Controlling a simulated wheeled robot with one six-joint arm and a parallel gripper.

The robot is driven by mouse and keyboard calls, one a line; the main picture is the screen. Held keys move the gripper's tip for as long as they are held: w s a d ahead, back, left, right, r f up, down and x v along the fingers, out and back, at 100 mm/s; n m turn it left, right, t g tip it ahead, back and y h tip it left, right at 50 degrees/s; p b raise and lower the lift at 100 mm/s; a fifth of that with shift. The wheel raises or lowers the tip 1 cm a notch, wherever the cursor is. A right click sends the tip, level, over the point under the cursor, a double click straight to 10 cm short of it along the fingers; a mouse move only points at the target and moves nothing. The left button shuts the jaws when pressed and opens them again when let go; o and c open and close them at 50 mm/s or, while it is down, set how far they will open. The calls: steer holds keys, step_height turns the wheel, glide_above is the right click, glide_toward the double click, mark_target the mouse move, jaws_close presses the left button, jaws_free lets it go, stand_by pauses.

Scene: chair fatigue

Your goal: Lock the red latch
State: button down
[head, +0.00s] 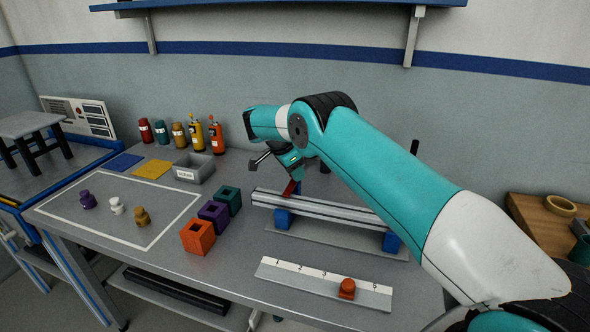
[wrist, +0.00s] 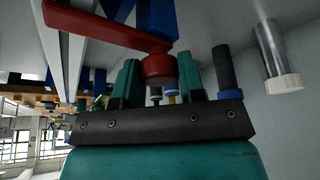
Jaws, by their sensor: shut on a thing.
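The red latch (head: 290,188) sits at the left part of a long pale metal rail (head: 325,208) on the workbench. In the wrist view the latch is a red bar (wrist: 108,27) with a round red knob (wrist: 158,67) at its end. My gripper (head: 292,176) reaches down to the latch from above. In the wrist view its two teal fingers (wrist: 159,76) stand on either side of the knob, shut on it. The exact contact is partly hidden by the gripper body.
Blue blocks (head: 283,218) support the rail. Orange, purple and green open boxes (head: 197,237) stand to its left. A numbered white strip (head: 325,284) with an orange piece (head: 347,288) lies in front. A grey bin (head: 194,168) and several bottles (head: 196,132) stand behind.

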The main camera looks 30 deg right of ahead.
steer(key=shift+d, duration=0.2)
steer(key=c, duration=0.7)
jaws_free()
steer(key=shift+a, duration=0.1)
steer(key=p+v, duration=1.6)
steer(key=v, duration=0.1)
steer(key=shift+a+r, duration=0.15)
steer(key=shift+r, duration=0.05)
